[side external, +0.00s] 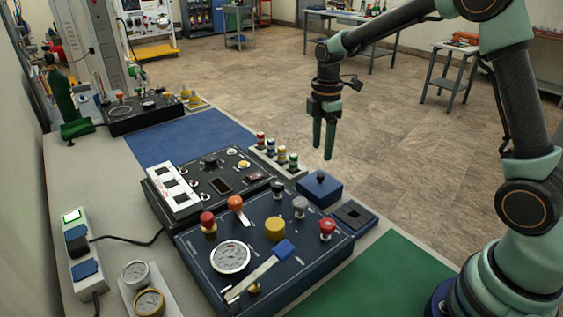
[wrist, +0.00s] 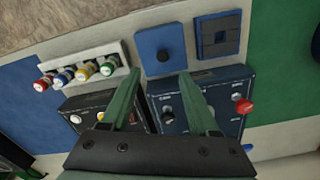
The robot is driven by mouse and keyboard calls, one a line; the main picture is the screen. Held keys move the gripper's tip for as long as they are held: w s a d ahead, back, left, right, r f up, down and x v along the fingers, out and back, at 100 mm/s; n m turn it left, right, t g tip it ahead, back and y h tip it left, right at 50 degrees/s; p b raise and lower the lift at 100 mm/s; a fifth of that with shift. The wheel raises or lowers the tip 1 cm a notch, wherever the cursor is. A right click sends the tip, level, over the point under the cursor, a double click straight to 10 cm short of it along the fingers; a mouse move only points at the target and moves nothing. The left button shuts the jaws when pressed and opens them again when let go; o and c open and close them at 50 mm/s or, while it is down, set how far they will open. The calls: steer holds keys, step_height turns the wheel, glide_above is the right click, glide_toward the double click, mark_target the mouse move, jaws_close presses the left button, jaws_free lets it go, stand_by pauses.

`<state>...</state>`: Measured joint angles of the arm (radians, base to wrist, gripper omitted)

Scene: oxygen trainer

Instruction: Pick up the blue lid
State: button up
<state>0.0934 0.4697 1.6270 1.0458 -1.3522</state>
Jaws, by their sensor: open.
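The blue lid (side external: 320,187) is a square blue block with a small black knob on top. It sits at the far right edge of the bench, behind the large dark panel. In the wrist view the lid (wrist: 150,52) lies just beyond my fingertips, between the row of coloured knobs and a blue square with a dark recess. My gripper (side external: 324,150) hangs above and behind the lid in the side view, fingers pointing down, apart from it. In the wrist view my gripper (wrist: 157,82) shows two green fingers spread wide with nothing between them.
The blue square with a dark recess (side external: 354,216) stands beside the lid. A rack of coloured knobs (side external: 278,158) is on the other side. The large panel (side external: 210,278) with gauge, knobs and a blue-handled lever is close by. A green mat (side external: 385,280) lies clear at the front right.

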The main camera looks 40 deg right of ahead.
mark_target(321, 174)
steer(key=f, duration=0.8)
steer(key=shift+s+f, duration=0.25)
steer(key=shift+f, duration=0.15)
jaws_close()
